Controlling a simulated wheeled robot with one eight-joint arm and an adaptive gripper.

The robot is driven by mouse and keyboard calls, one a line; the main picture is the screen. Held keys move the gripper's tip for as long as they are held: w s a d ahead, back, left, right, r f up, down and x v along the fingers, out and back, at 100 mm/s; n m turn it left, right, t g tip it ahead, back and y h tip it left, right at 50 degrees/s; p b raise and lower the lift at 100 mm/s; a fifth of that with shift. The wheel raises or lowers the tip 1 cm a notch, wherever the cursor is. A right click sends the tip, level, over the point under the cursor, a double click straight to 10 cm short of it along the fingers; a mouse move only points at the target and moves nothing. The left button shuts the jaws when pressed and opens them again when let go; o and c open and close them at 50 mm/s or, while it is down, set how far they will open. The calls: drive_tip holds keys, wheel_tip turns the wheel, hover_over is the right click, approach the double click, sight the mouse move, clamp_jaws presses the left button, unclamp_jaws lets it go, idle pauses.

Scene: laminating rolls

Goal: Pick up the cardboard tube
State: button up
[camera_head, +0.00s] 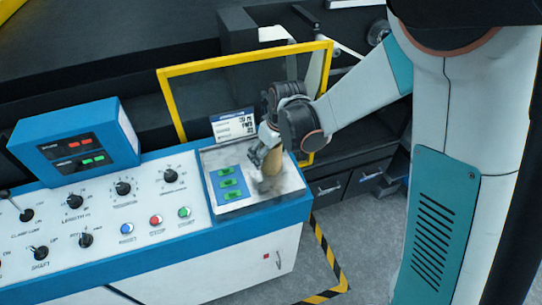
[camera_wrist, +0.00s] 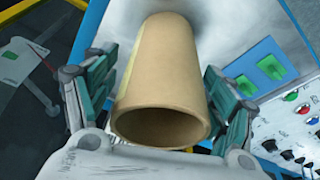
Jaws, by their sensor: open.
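The cardboard tube (camera_wrist: 165,70) is tan and hollow, with its open end towards the wrist camera. It stands upright on the metal plate at the right end of the control console, where it also shows in the head view (camera_head: 272,161). My gripper (camera_wrist: 160,100) is open, with one teal-padded finger on each side of the tube. A gap shows between the tube and at least the left finger; contact on the right side is unclear. In the head view my gripper (camera_head: 264,150) partly hides the tube.
The console (camera_head: 155,215) carries knobs, coloured buttons and a blue display box (camera_head: 75,143). A green-button panel (camera_head: 229,184) lies left of the tube. A label card (camera_head: 233,125) and a yellow frame (camera_head: 170,100) stand behind. Grey floor is at the right.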

drive_tip(key=shift+c, duration=0.2)
drive_tip(key=c, duration=1.1)
drive_tip(key=shift+r, duration=0.15)
wheel_tip(320, 180, up, 20)
drive_tip(key=p, duration=0.3)
drive_tip(key=shift+p, duration=0.35)
